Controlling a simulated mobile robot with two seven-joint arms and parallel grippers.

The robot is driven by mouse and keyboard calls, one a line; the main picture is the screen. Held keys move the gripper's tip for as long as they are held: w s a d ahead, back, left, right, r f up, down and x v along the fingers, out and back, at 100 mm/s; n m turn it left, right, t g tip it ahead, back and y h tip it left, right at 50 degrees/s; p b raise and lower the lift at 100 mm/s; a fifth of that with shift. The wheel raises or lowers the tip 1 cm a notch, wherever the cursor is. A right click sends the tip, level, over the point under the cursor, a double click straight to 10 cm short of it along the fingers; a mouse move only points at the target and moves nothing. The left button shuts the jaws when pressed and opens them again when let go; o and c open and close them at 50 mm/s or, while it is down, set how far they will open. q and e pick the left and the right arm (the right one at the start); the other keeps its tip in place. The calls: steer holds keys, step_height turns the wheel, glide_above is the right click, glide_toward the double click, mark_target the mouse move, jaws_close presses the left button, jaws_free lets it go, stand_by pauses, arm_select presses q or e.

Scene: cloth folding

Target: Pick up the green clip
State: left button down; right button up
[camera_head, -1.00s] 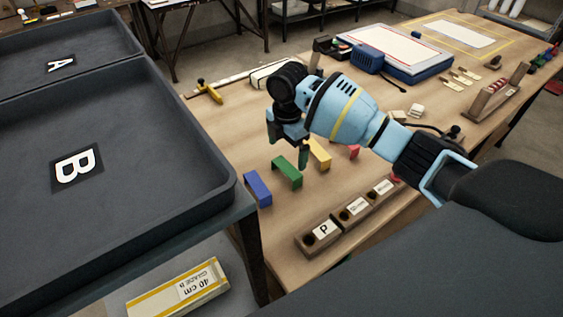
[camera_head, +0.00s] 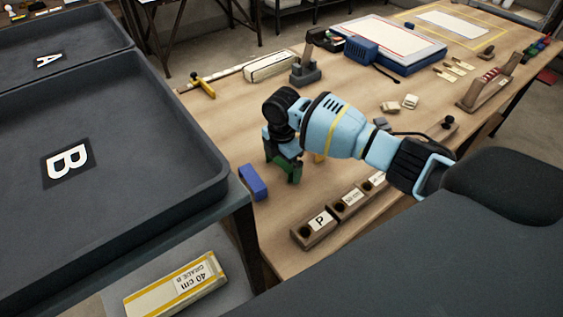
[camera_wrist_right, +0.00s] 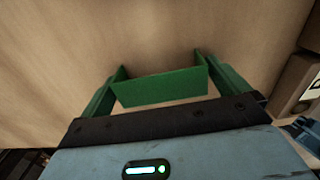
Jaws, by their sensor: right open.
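The green clip (camera_wrist_right: 162,87) is a small bracket standing on the wooden table. In the right wrist view it lies between the two green fingers of my right gripper (camera_wrist_right: 160,72), which is open around it. I cannot tell whether either finger touches it. In the head view my right gripper (camera_head: 282,170) is low over the table at the clip's place and largely hides the clip, just right of the blue clip. My left gripper is not in view.
The blue clip (camera_head: 253,182) stands close on the left. Dark trays, one marked B (camera_head: 205,195), stand at left.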

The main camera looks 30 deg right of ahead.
steer(key=c, duration=0.4)
steer(key=shift+c, duration=0.2)
steer(key=shift+r, duration=0.15)
